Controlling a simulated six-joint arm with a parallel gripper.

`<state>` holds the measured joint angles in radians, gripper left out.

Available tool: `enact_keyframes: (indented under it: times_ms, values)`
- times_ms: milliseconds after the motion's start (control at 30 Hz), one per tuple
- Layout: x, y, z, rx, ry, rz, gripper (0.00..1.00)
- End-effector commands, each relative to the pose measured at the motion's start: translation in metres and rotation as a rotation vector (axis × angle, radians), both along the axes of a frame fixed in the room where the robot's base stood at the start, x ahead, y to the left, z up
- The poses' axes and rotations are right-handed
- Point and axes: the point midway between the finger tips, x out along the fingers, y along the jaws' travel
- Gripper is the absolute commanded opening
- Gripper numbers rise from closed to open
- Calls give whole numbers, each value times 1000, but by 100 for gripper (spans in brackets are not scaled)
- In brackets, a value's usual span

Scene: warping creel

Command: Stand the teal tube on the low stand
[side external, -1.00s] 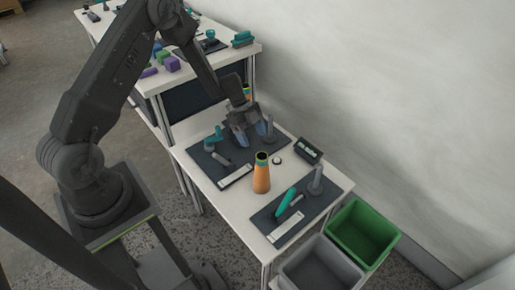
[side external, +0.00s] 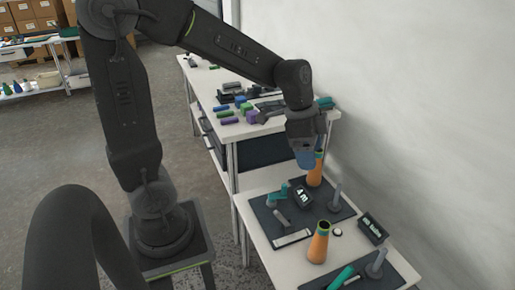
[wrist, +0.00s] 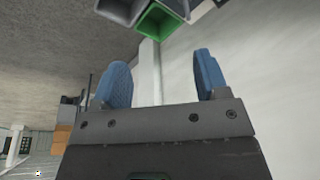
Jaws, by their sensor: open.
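A teal tube (side external: 341,278) lies on the near dark mat, cut off by the bottom edge of the side view. Another teal piece (side external: 278,195) is on the far mat. A grey upright peg on a round base (side external: 376,265) stands on the near mat, and a similar one (side external: 336,199) on the far mat. I cannot tell which is the low stand. My gripper (side external: 304,158) is above the far end of the table, in front of an orange cone. In the wrist view its blue fingers (wrist: 160,82) are apart with nothing between them.
Orange cones (side external: 319,243) (side external: 315,172) stand on the white table. Dark boxes with white markings (side external: 302,197) (side external: 373,228) are nearby. A grey cylinder (side external: 281,217) lies near a white strip (side external: 292,237). A green bin (wrist: 161,24) shows in the wrist view. A wall borders the right.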

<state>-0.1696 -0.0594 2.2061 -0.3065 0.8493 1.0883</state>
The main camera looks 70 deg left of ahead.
Motion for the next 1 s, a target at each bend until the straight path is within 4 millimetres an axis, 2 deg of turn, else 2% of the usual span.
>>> enact_keyframes:
  times_ms: [33, 133, 300, 400, 600, 1000]
  values:
    - [-17, -7, 15, 11, -24, 69, 68]
    - [-50, -15, 34, 17, -59, 235, 68]
    - [-100, -21, 51, -7, -133, 501, 68]
    - [-119, -21, 54, -31, -170, 616, 68]
    - [-135, -20, 54, -62, -203, 725, 68]
    - [-135, -20, 55, -65, -203, 733, 68]
